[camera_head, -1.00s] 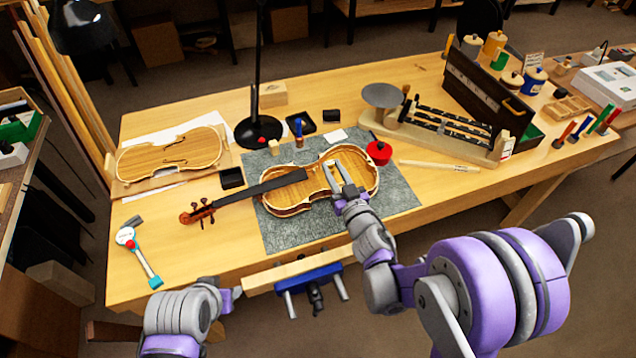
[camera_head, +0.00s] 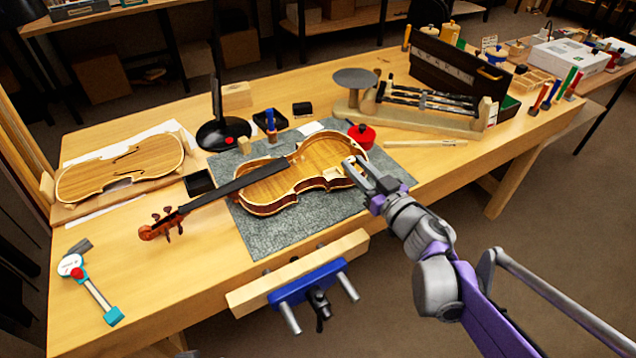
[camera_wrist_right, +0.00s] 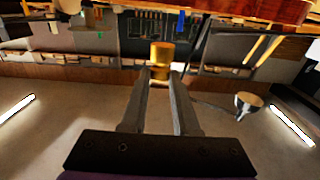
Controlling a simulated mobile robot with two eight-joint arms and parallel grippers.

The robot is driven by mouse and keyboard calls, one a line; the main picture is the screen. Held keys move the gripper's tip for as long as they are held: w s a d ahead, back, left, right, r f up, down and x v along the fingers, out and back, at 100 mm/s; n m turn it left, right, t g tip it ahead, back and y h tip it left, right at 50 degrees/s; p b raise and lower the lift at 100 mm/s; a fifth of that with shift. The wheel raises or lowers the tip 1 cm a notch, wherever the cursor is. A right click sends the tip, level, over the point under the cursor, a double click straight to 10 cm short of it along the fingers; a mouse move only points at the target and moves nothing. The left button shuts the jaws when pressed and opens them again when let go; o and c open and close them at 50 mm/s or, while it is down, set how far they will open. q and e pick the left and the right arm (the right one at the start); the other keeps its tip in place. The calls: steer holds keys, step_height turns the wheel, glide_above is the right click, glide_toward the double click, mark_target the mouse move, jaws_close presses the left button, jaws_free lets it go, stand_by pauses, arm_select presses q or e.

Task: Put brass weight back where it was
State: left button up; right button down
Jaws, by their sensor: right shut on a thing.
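The brass weight (camera_wrist_right: 161,55) is a short gold cylinder at the fingertips of my right gripper (camera_wrist_right: 160,80) in the right wrist view. The fingers are closed on it and hold it up. In the head view my right gripper (camera_head: 358,172) is above the right end of the violin body (camera_head: 290,185), close to the red pot (camera_head: 361,134). The weight itself is hard to make out there. My left gripper is not in view.
The violin lies on a grey mat (camera_head: 290,232) on the workbench (camera_head: 190,275). A black lamp base (camera_head: 222,134) and a wooden block (camera_head: 237,95) stand behind. A rack with a round grey plate (camera_head: 354,77) stands at the back.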

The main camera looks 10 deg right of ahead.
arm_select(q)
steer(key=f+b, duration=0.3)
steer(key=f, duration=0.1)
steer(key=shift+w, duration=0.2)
arm_select(e)
step_height(320, 180, down, 9)
steer(key=shift+f, duration=0.2)
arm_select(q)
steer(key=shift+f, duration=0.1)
arm_select(e)
steer(key=shift+f, duration=0.1)
steer(key=shift+f, duration=0.15)
steer(key=c, duration=0.7)
jaws_free()
